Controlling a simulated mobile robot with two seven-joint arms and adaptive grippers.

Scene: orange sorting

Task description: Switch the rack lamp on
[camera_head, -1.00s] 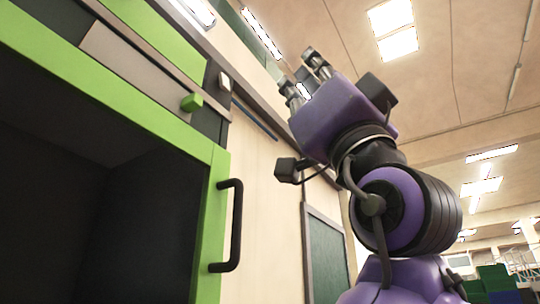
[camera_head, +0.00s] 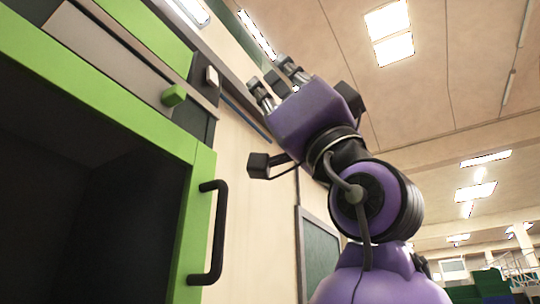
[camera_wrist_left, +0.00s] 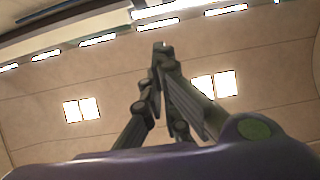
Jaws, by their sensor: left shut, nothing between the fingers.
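The rack has a bright green frame (camera_head: 200,215) around a dark interior, at the left of the head view. A small white switch-like block (camera_head: 212,77) sits on a dark panel at its upper right. A green knob (camera_head: 174,95) sticks out to the left of it. I cannot tell which part is the lamp. My left gripper (camera_head: 268,76) is raised to the right of the white block, apart from it in the picture, and empty. In the left wrist view its fingers (camera_wrist_left: 160,50) meet at the tips against the ceiling. My right gripper is not in view.
A black handle (camera_head: 212,232) stands out from the rack's green frame, below and left of my left gripper. A beige wall (camera_head: 245,200) with a dark green panel (camera_head: 321,255) lies behind my arm. Open air is to the right under the lit ceiling.

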